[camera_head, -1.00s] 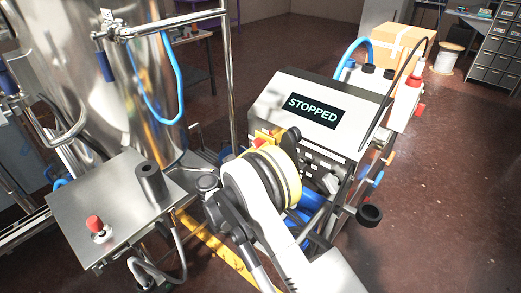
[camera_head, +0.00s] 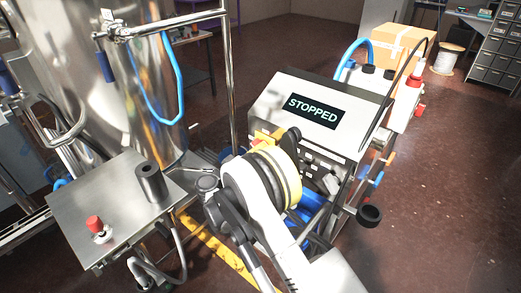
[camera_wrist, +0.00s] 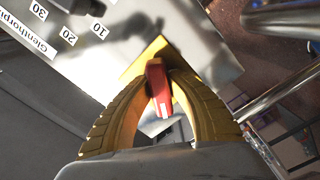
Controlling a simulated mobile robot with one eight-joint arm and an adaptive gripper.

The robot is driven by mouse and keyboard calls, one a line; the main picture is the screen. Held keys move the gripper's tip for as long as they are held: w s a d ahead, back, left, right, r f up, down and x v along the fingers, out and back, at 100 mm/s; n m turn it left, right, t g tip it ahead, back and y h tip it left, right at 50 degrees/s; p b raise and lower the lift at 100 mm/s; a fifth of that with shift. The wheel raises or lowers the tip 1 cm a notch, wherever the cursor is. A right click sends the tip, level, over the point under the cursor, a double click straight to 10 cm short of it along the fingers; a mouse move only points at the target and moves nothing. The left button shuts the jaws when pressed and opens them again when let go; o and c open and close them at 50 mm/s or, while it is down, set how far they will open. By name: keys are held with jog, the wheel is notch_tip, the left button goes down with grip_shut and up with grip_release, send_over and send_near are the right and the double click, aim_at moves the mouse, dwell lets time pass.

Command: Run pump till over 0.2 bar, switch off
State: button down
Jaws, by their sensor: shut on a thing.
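The pump unit (camera_head: 278,98) stands in the middle of the head view. Its display (camera_head: 314,111) reads STOPPED. In the wrist view my gripper (camera_wrist: 162,80) is shut on a red switch handle (camera_wrist: 159,92). The handle sits on a yellow plate (camera_wrist: 151,55) on the unit's pale panel. In the head view my arm and gripper hide most of this switch. A dark knob (camera_wrist: 82,6) with a printed scale showing 10, 20 and 30 is at the top left of the wrist view. No pressure reading is legible.
A steel tank (camera_head: 95,90) and a steel box with a red button (camera_head: 94,223) stand on the left. A vertical metal pole (camera_head: 229,85) rises beside the pump unit. A cardboard box (camera_head: 398,48) is behind it. The floor on the right is clear.

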jog(key=n, duration=0.6)
jog(key=shift+r, duration=0.1)
jog(key=shift+n, duration=0.4)
jog(key=c, duration=1.3)
grip_release()
jog(key=shift+d, duration=0.1)
jog(key=shift+o, duration=0.2)
jog(key=v, duration=1.2)
